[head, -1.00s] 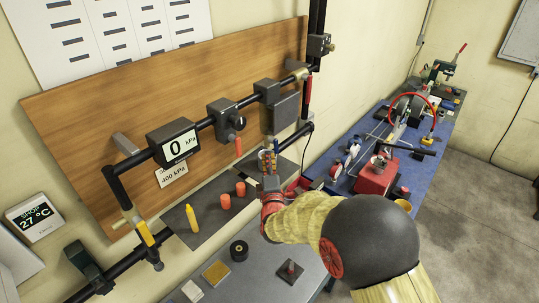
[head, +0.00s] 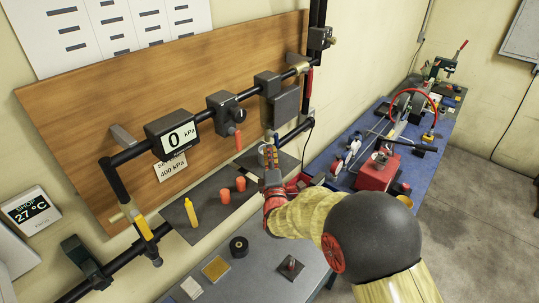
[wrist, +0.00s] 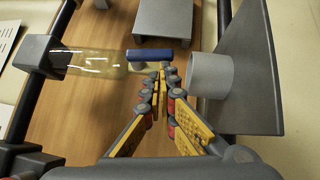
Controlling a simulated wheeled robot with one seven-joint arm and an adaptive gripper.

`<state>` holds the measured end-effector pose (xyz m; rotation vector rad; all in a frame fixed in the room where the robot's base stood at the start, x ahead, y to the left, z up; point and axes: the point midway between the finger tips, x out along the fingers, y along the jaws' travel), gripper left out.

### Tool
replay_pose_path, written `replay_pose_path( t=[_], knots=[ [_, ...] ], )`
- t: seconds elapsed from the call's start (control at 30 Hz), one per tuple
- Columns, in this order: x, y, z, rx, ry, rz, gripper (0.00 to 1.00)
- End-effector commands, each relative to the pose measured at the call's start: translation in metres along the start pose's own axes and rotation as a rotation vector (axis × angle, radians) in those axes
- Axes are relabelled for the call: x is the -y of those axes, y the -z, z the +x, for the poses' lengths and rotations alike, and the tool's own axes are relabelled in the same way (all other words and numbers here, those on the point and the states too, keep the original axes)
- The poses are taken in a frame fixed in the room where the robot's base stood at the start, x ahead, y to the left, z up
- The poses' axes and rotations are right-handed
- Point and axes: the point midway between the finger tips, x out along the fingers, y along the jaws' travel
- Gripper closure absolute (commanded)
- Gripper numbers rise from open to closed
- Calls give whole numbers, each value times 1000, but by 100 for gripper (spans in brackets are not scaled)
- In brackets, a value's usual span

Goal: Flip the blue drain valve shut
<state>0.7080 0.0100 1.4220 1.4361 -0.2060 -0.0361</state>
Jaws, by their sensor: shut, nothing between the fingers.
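The blue drain valve's handle (wrist: 158,55) shows in the wrist view as a short blue bar on a small pale stem, at the end of a clear yellowish bowl (wrist: 98,62). The bar lies crosswise to the left of a grey cylinder (wrist: 210,75). My gripper (wrist: 162,68) is shut and empty. Its fingertips are right beside the bar's near edge; I cannot tell whether they touch it. In the head view my gripper (head: 268,149) is at the pipe rig, below the grey block, and the valve cannot be made out clearly there.
A grey plate (wrist: 250,80) stands close on the right in the wrist view. In the head view, a pressure display (head: 172,138) reads 0 kPa. A red machine (head: 377,172) is on the blue bench.

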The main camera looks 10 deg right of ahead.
Motion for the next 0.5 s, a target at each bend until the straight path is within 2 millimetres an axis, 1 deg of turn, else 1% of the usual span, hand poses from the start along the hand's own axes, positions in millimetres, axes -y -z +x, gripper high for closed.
replay_pose_path(
  t=[0.5],
  knots=[
    [5, -1, 1, 0, -46, -46, 100]
  ],
)
